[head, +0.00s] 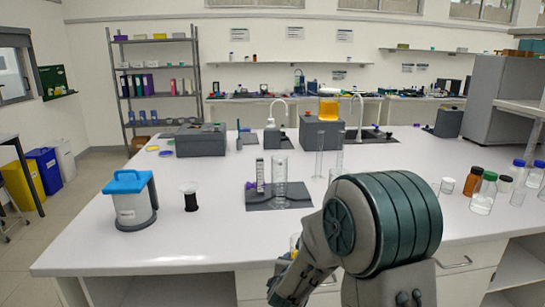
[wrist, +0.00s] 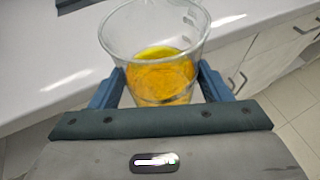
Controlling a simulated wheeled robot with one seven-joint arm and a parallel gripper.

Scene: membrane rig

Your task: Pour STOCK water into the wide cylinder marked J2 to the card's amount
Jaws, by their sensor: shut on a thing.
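My gripper (wrist: 158,88) is shut on a clear beaker (wrist: 120,38) holding amber-yellow liquid in its lower part. In the wrist view the beaker is roughly upright, near the bench's front edge. In the head view my arm hides most of it. A wide clear cylinder (head: 280,178) stands on a dark grey mat (head: 292,204), beyond my gripper; I see no clear liquid level in it. A white strip with dark marks (head: 260,172) stands just left of it. A white container with a blue lid (head: 132,207) is at left; its label is unreadable. No J2 or STOCK lettering is legible.
Two thin clear cylinders (head: 319,164) stand behind the mat. An amber-filled vessel (head: 329,110) sits on a grey block (head: 320,134).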

